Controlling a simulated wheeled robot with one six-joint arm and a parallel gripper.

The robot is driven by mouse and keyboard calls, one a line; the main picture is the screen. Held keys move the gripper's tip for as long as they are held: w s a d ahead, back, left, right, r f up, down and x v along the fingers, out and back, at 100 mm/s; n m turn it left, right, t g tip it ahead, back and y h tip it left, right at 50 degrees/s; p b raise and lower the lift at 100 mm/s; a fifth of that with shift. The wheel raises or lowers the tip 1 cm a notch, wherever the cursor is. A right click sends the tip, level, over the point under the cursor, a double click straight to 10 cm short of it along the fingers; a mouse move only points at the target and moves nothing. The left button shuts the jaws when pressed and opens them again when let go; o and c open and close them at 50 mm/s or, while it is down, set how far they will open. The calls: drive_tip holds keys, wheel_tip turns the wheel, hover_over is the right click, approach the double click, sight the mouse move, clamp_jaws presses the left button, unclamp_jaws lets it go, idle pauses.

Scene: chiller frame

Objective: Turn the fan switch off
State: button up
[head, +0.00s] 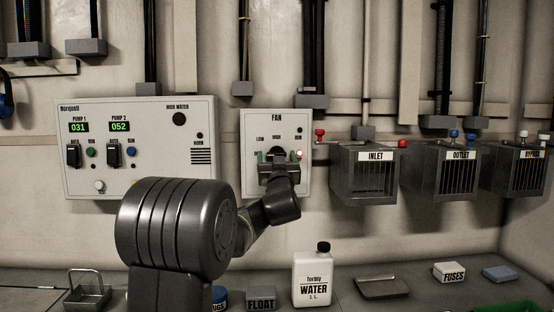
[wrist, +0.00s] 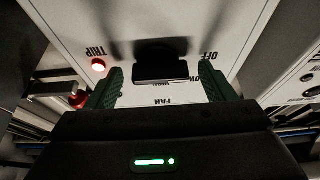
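The fan panel (head: 250,175) is a pale plate on the wall, headed FAN. Its dark fan switch (wrist: 160,62) shows in the wrist view near the middle of the plate, with OFF, HIGH and part of LOW lettered around it. I cannot tell which mark it points to. My gripper (head: 277,156) is in front of the panel and mostly hides the switch in the head view. In the wrist view my gripper (wrist: 161,70) has its green fingers apart, one on each side of the switch, with gaps showing.
A red trip lamp (head: 299,153) is lit beside the switch. A pump panel (head: 140,190) is on the left and the inlet cage (head: 365,180) with red-handled valves is close on the right. A water bottle (head: 312,280) stands on the bench below.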

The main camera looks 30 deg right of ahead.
drive_tip(key=shift+s, duration=0.1)
drive_tip(key=v, duration=1.3)
drive_tip(key=shift+s+a+f, duration=0.2)
drive_tip(key=shift+s, duration=0.05)
drive_tip(key=shift+w, duration=0.1)
drive_tip(key=x, duration=1.3)
drive_tip(key=shift+w+d+r, duration=0.2)
drive_tip(key=shift+w+r, duration=0.05)
drive_tip(key=shift+s, duration=0.1)
